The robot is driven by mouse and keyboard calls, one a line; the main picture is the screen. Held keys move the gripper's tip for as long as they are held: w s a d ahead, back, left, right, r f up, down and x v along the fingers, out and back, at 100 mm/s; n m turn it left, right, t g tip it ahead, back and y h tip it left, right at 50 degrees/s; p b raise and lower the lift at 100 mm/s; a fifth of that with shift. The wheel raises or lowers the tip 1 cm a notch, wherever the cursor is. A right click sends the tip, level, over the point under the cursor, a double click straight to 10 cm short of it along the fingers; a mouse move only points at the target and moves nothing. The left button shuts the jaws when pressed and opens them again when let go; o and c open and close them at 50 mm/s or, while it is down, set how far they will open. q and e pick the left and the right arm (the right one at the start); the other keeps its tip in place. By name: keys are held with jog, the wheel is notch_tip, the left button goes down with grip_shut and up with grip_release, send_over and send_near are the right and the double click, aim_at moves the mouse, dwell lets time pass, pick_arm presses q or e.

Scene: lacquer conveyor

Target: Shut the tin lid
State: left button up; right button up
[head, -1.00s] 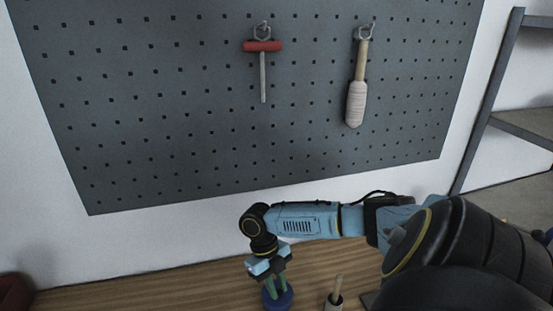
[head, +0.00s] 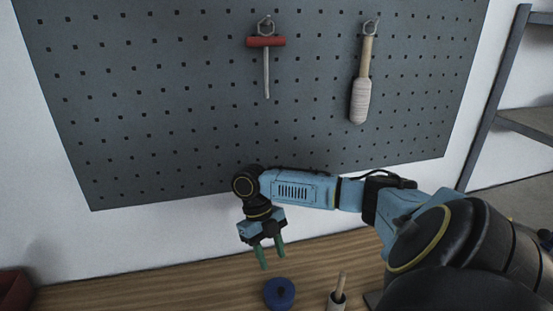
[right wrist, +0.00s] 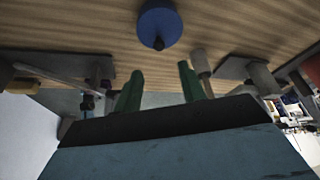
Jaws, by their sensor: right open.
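A round blue lid (head: 279,293) with a dark knob lies flat at the bench in the head view, near the bottom edge. It also shows in the right wrist view (right wrist: 160,22), ahead of the fingers. The tin's body under it is hidden from these angles, so I cannot tell how the lid sits. My right gripper (head: 271,256) is open and empty, its green fingers pointing down above and slightly behind the lid, apart from it. The fingers also show in the right wrist view (right wrist: 160,88), with nothing between them. My left gripper is not in view.
A red container (head: 14,292) is at the far left. The bench left of the lid is clear.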

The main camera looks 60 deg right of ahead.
jog(key=shift+v, duration=2.1)
